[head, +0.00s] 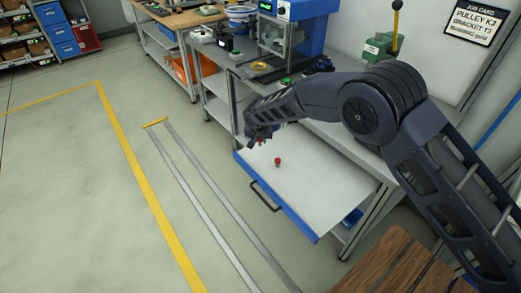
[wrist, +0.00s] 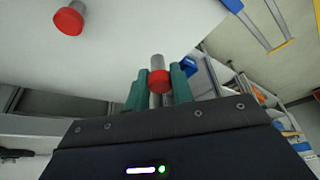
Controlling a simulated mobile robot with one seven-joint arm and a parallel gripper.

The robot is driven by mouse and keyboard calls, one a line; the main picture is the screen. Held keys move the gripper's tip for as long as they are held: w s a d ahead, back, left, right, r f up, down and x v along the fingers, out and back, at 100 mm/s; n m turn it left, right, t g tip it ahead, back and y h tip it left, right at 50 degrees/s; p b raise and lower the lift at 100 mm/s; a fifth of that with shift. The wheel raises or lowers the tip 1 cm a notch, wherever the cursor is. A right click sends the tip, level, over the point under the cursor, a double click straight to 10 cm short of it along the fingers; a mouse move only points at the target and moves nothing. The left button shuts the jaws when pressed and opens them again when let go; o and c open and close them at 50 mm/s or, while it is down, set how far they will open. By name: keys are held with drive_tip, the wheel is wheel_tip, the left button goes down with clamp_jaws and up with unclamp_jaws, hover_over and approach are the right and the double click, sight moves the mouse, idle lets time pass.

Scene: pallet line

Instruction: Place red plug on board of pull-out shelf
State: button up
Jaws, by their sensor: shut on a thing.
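My gripper (head: 258,136) is above the back left part of the white board (head: 325,183) of the pull-out shelf. In the wrist view its green fingers (wrist: 160,92) are shut on a red plug (wrist: 160,79), with grey metal showing on both sides of its red part. The held plug is too small to make out in the head view. Another red plug (head: 278,161) stands on the board, apart from my gripper; it also shows at the upper left of the wrist view (wrist: 68,20). I cannot tell whether the held plug touches the board.
The shelf has a blue front edge with a black handle (head: 265,195). A blue item (head: 352,217) lies below the board at right. The workbench above holds a green-based lever press (head: 380,45) and a blue machine (head: 290,12). Most of the board is bare.

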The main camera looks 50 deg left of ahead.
drive_tip(key=shift+f, duration=3)
drive_tip(key=shift+f, duration=0.15)
drive_tip(key=o, duration=1)
drive_tip(key=shift+c, duration=0.2)
drive_tip(key=v, duration=1.2)
